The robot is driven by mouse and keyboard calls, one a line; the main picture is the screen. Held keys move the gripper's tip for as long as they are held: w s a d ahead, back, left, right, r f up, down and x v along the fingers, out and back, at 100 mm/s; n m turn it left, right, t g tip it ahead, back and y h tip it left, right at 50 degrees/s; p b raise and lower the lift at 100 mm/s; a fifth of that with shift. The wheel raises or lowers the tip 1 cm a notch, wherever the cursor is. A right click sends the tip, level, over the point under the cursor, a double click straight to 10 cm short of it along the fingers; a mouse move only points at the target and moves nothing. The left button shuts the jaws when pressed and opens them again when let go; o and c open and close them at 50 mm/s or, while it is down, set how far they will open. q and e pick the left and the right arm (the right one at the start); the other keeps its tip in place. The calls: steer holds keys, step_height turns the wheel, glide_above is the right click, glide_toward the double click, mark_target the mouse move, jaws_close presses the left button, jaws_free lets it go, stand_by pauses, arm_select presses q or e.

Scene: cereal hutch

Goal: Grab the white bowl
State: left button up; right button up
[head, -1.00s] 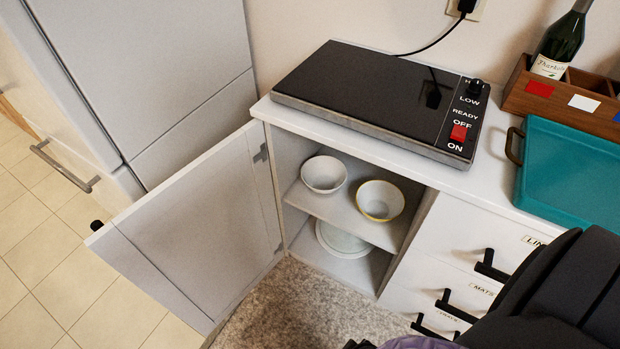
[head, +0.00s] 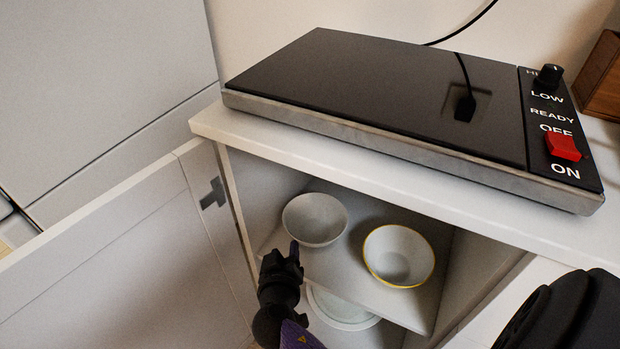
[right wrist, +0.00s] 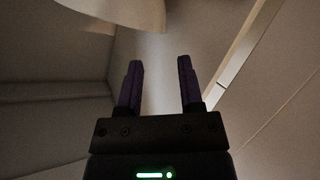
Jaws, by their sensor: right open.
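The plain white bowl (head: 315,218) stands upright on the upper shelf inside the open cabinet, on the left. My right gripper (head: 293,250) is just in front of its near left side in the head view, open and empty. It is hard to tell whether it touches the bowl. In the right wrist view the two fingers of the right gripper (right wrist: 160,75) are spread with nothing between them. A pale curved bowl surface (right wrist: 115,12) shows beyond them at the top left. My left gripper is not in view.
A bowl with a yellow rim (head: 398,255) stands to the right on the same shelf (head: 345,256). Pale dishware (head: 342,312) is on the lower shelf. The open cabinet door (head: 125,260) is at the left. A black hotplate (head: 390,95) lies on the countertop (head: 420,180) above.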

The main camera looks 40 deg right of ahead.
mark_target(285, 225)
steer(key=b+x, duration=0.1)
steer(key=x, duration=0.1)
steer(key=b+x, duration=0.1)
steer(key=x, duration=0.2)
steer(key=b+x, duration=0.1)
steer(key=x, duration=0.1)
steer(key=shift+w+f, duration=0.1)
steer(key=shift+w, duration=0.4)
steer(key=shift+w+d+f+b, duration=0.15)
steer(key=shift+w+d+b, duration=0.15)
steer(key=shift+w+b, duration=0.15)
steer(key=shift+d, duration=0.1)
jaws_close()
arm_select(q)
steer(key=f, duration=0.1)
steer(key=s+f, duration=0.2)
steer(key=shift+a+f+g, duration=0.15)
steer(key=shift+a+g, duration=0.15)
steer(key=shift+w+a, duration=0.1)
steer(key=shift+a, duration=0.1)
